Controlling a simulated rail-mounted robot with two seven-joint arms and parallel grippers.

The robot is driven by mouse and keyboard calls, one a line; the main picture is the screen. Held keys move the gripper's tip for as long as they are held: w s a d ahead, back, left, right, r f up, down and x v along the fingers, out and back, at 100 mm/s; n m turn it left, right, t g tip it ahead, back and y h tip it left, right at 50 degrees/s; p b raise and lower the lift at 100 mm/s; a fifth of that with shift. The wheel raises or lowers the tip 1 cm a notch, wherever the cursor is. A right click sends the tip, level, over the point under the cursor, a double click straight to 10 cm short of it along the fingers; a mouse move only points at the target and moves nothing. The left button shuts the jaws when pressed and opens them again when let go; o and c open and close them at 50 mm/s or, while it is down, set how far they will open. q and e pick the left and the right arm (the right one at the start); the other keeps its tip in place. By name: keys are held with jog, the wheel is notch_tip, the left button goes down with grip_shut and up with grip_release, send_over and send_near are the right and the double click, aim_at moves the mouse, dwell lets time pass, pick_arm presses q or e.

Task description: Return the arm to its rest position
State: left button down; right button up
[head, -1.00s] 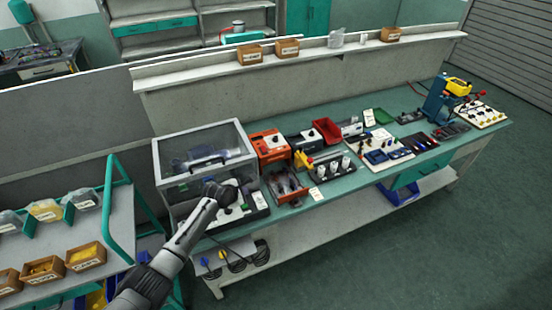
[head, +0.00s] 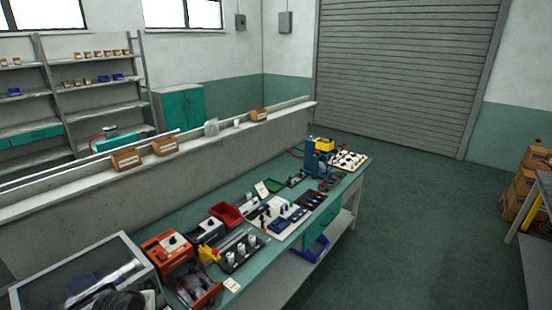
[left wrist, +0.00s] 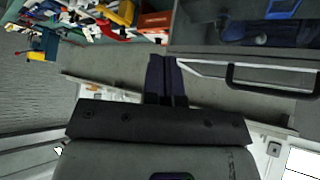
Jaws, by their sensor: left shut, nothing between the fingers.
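My left gripper (left wrist: 165,62) shows in the left wrist view as two dark fingers side by side, shut with nothing between them. It points toward the workbench with the clear-topped enclosure. In the head view a dark part of my left arm shows at the bottom left, in front of the enclosure (head: 62,272); the fingers cannot be made out there. In the left wrist view the enclosure's frame and black handle (left wrist: 232,80) are close to the right of the fingers. My right gripper is in neither view.
A ledge with brown boxes (head: 126,159) runs behind. The green floor (head: 400,240) to the right is clear.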

pick_arm(q)
jog(key=s+d+r+m, duration=0.1)
jog(key=s+d+m, duration=0.1)
jog(key=s+d, duration=0.35)
jog(key=s+d+m+t, duration=0.1)
jog(key=s+d, duration=0.1)
jog(key=s, duration=0.6)
jog(key=s+d+r+m, duration=0.1)
jog(key=s+d+m, duration=0.15)
jog(key=s, duration=0.35)
jog(key=s+d+f+g, duration=0.1)
jog(key=s+f+g, duration=0.1)
jog(key=s+f, duration=0.35)
jog(key=s+d+f+g+h, duration=0.1)
jog(key=s+d+f, duration=0.15)
jog(key=s, duration=0.65)
jog(key=s+d+f+g, duration=0.1)
jog(key=s+f+g, duration=0.1)
jog(key=s+f, duration=0.35)
notch_tip(320, 180, up, 21)
jog(key=s+p, duration=0.2)
jog(key=p, duration=1.8)
jog(key=shift+a+n, duration=0.2)
jog(key=shift+n, duration=0.25)
jog(key=shift+s, duration=0.1)
